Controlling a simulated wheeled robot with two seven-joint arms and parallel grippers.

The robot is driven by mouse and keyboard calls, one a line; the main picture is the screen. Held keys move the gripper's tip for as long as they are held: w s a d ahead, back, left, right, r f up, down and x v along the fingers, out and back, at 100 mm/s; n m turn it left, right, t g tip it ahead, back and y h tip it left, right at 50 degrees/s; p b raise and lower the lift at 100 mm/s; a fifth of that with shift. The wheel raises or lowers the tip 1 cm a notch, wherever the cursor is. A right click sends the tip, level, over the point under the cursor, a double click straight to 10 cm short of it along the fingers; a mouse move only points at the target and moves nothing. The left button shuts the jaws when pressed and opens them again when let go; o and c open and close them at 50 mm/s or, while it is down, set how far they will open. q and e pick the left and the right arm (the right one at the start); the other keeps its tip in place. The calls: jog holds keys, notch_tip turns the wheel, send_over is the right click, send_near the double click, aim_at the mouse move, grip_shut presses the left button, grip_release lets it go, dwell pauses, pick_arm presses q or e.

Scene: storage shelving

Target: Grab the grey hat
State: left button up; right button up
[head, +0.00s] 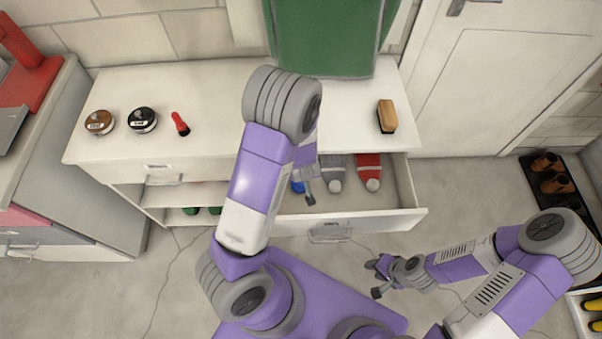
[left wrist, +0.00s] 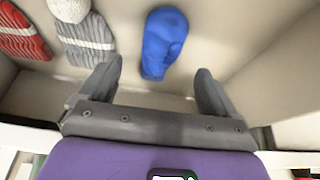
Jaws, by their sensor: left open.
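The grey hat (head: 332,174) lies in the open drawer (head: 408,219), between a red hat (head: 369,172) and a blue item (head: 298,186). In the left wrist view the grey hat (left wrist: 88,38) has a pale pompom and lies left of my open fingers. My left gripper (left wrist: 157,74) is open and empty, lined up with the blue item (left wrist: 164,42) rather than the grey hat. In the head view the left arm partly covers the drawer's left side. My right gripper (head: 374,279) is open and empty, low over the floor in front of the drawer.
Two round tins (head: 142,120), a red-handled item (head: 180,124) and a brush (head: 387,116) stand on the cabinet top (head: 225,90). A green panel (head: 325,37) rises behind.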

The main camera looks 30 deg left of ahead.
pick_arm(q)
jog(key=b+x, duration=0.4)
jog(key=x, duration=0.3)
jog(key=shift+w+a+f, duration=0.1)
jog(key=shift+a+f, duration=0.1)
jog(key=shift+f, duration=0.1)
jog(key=shift+r, duration=0.1)
jog(key=c, duration=1.1)
jog(key=shift+c, duration=0.2)
